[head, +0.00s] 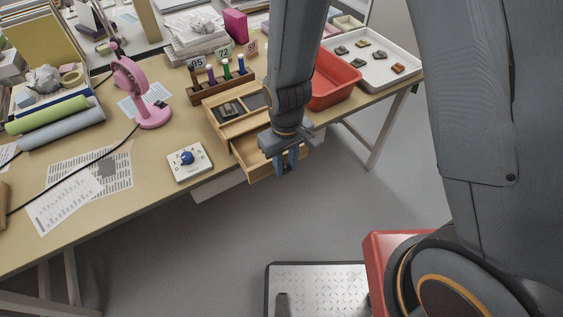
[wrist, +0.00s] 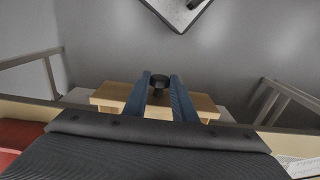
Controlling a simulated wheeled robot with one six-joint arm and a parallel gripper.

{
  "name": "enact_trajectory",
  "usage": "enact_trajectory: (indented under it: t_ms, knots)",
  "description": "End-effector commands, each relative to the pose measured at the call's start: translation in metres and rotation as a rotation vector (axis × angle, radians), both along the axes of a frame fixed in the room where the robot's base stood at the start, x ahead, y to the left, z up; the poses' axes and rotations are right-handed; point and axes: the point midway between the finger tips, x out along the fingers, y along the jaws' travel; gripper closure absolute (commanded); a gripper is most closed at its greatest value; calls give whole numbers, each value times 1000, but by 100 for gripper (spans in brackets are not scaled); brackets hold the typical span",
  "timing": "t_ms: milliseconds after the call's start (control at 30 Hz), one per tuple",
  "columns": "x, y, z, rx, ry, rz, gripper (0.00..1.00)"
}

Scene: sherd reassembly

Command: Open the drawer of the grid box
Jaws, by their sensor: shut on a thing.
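The wooden grid box (head: 212,113) stands at the front edge of the desk, with dark pieces in a compartment on top. Its drawer (head: 256,166) sticks out from the box's front, over the desk edge, and part of its inside shows. My gripper (head: 287,168) is at the drawer's front. In the wrist view my gripper's blue fingers (wrist: 160,88) are shut on the dark round knob (wrist: 159,80), which stands out from the light wooden drawer front (wrist: 112,94). In the head view the knob is hidden by my gripper, and my arm covers part of the box.
A red bin (head: 335,80) and a white tray (head: 378,72) with several sherds are right of the box. The floor before the drawer is clear.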

Motion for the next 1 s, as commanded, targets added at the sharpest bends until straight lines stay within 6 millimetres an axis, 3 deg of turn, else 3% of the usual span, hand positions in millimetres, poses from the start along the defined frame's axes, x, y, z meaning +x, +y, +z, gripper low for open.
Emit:
enact_trajectory:
  t_ms: [100, 133, 233, 633, 1000]
  knots:
    - [1, 1, 1, 1, -2, 0, 100]
    - [1, 1, 1, 1, -2, 0, 72]
    - [1, 0, 0, 1, -2, 0, 58]
    - [1, 1, 6, 1, -2, 0, 58]
    - [1, 1, 53, 3, -4, 1, 58]
